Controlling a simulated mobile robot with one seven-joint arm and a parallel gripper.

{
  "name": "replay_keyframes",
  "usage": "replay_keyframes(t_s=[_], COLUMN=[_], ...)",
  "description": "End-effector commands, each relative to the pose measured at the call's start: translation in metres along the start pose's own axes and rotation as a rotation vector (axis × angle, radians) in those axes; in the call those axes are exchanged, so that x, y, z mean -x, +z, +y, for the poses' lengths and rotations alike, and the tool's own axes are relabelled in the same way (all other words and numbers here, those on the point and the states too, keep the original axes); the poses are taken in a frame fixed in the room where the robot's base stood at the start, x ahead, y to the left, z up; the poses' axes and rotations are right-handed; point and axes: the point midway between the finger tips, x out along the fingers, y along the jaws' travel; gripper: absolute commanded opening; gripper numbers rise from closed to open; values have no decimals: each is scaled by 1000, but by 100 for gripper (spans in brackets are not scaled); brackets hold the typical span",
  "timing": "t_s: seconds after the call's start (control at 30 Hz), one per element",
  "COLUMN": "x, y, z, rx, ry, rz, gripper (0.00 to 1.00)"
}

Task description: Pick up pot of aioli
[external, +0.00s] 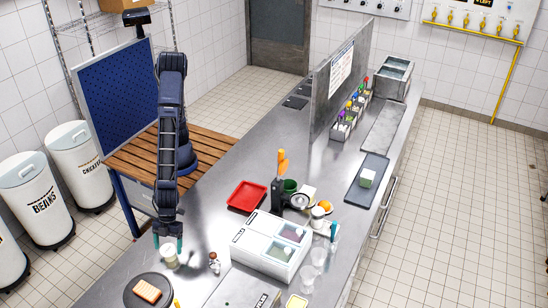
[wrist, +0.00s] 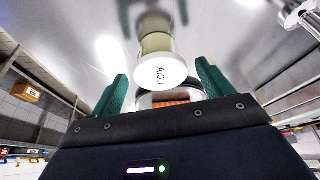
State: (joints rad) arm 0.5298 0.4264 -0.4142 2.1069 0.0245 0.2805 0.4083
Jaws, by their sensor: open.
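The pot of aioli (external: 171,260) is a small pale jar on the steel counter, near the front left of the external view. In the wrist view its white lid, marked AIOLI (wrist: 160,72), faces the camera, with a pale yellowish body beyond it. My gripper (external: 168,241) points down right above the pot in the external view. In the wrist view its two green fingers (wrist: 162,88) are apart, with the lid in the gap ahead of them. Nothing is gripped. I cannot tell whether the fingertips reach below the lid.
A dark round plate with toast (external: 148,291) lies close to the pot. A small figure-like item (external: 214,263) stands to its right, beside a white container box (external: 270,245). A red tray (external: 247,196) lies farther back. Counter between the pot and the tray is clear.

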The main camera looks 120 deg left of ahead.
Motion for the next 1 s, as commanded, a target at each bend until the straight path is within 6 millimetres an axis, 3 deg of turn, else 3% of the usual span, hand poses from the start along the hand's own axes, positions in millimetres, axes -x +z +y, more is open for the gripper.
replay_keyframes(t_s=[0.13,0.37,0.6,1.0], x=[-16,-18,-18,-8], y=[0,0,0,-4], z=[0,0,0,0], rx=[0,1,0,0], ry=[1,-1,0,-1], rz=[-1,0,0,2], gripper=[79,79,36,36])
